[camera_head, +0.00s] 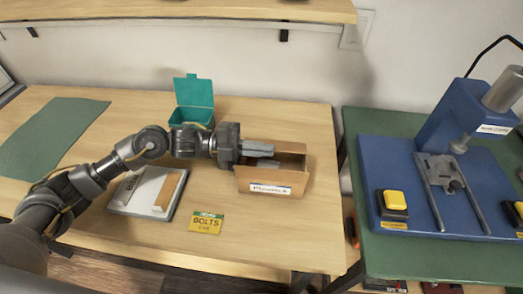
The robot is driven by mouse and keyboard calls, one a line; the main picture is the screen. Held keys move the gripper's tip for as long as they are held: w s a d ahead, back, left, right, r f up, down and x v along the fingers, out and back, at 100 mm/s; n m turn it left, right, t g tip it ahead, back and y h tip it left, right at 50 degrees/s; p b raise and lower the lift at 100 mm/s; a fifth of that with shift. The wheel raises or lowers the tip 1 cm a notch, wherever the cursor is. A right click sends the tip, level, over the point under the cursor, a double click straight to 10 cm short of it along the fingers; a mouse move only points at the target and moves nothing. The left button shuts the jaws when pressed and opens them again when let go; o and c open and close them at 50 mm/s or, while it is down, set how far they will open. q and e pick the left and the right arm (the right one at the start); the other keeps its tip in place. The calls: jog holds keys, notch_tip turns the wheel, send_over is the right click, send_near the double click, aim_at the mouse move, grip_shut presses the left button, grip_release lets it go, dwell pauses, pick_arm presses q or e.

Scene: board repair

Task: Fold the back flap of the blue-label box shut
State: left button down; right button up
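The brown cardboard box (285,180) sits near the right end of the wooden table, with a white label bearing blue print (270,189) on its front. Its top looks open, with dark inside showing at the right. A strip of cardboard stands along the back edge (288,146); I cannot tell whether it is the flap or the back wall. My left gripper (271,157) reaches in from the left over the box opening. Its two grey fingers are apart, one nearer the back edge, with nothing visible between them. The gripper hides the box's left side. My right gripper is out of view.
A teal open bin (194,98) stands behind my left arm. A white tray (125,197) and a yellow BOLTS card (206,222) lie in front. A blue press (440,190) stands on the green table at right.

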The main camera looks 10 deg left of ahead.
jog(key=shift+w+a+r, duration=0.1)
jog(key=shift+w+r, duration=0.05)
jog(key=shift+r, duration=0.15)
pick_arm(q)
jog(key=c, duration=2.1)
grip_release()
jog(key=o, duration=0.5)
jog(key=shift+c, duration=0.2)
jog(key=shift+s+f, duration=0.1)
jog(key=shift+f, duration=0.1)
